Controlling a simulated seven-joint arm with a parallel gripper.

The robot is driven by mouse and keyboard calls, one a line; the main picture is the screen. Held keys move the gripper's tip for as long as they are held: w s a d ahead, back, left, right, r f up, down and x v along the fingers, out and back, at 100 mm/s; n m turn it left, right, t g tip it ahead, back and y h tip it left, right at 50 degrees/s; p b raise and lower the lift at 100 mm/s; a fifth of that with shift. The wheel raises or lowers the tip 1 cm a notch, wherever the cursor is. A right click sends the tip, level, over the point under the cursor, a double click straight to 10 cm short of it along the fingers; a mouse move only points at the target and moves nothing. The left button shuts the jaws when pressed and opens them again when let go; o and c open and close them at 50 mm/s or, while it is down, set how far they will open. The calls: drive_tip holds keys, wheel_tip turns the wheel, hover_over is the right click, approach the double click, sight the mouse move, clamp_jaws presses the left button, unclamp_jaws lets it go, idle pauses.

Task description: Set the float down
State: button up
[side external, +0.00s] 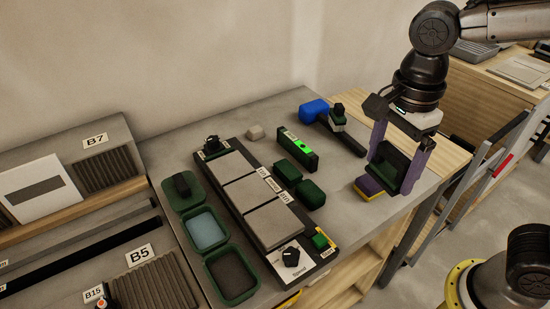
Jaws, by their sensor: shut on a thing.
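My gripper (393,182), with purple fingers, is at the right of the grey bench, low over its top. It is shut on a dark green and black piece (386,166), which I take to be the float. The fingers partly hide it, and I cannot tell whether its underside touches the bench. A purple-and-yellow block (368,189) shows at the lower left of the fingers. I cannot tell whether it is part of the held piece or separate.
A tile fixture (245,232) with grey tiles (248,195) stands mid-bench, green trays (203,229) to its left. Bare bench (350,225) shows at the front right.

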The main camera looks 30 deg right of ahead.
drive_tip(key=w+a+r+m, duration=0.1)
drive_tip(key=w+a, duration=0.1)
drive_tip(key=w, duration=0.7)
drive_tip(key=m, duration=0.2)
approach(268, 158)
drive_tip(key=shift+s+d+f, duration=0.2)
drive_tip(key=shift+s+f, duration=0.45)
drive_tip(key=shift+w+a+f, duration=0.15)
drive_tip(key=shift+w+f, duration=0.55)
drive_tip(key=shift+f, duration=1.6)
drive_tip(key=shift+f, duration=0.15)
